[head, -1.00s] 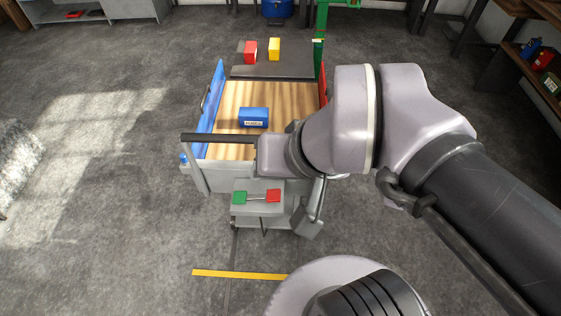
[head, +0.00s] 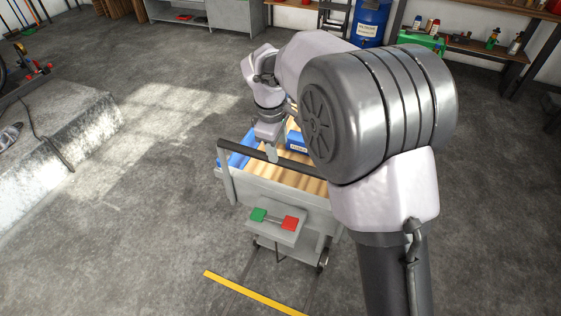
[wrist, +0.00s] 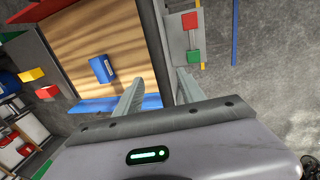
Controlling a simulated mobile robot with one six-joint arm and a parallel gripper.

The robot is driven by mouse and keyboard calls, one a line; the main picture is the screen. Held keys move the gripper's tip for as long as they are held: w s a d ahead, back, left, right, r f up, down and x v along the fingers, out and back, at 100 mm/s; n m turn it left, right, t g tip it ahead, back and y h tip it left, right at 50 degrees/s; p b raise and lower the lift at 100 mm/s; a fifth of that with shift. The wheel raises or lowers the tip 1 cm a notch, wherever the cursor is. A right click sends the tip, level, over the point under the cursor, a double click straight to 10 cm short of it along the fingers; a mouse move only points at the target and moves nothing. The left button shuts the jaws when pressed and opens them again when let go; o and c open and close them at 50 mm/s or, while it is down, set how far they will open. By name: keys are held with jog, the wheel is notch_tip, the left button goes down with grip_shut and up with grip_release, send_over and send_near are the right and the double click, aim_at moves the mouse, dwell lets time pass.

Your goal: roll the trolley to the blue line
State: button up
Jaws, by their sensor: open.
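The trolley has a wooden deck (head: 312,187), a blue side panel (head: 238,150) and a dark push handle (head: 240,150) on grey posts. A box with a green pedal (head: 259,215) and a red pedal (head: 290,223) sits below its near end. My gripper (head: 271,152) is open at the handle, left of its middle. In the wrist view, its fingers (wrist: 160,76) lie on either side of the handle bar (wrist: 163,45); I cannot tell their depth around it. The blue line (wrist: 235,32) shows on the floor beyond the pedal box.
A blue box (head: 296,141) stands on the deck. A yellow line (head: 252,293) crosses the floor on the near side. A concrete slab (head: 60,140) is at left; a blue drum (head: 368,22) and shelves stand at the back. Floor around the trolley is clear.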

aim_at(280, 159)
jog(key=f, duration=0.2)
jog(key=f+b, duration=0.1)
jog(key=f, duration=0.1)
jog(key=w+f, duration=0.1)
jog(key=f, duration=0.1)
jog(key=shift+d+b, duration=0.25)
jog(key=shift+b, duration=0.15)
grip_shut()
dwell(0.9)
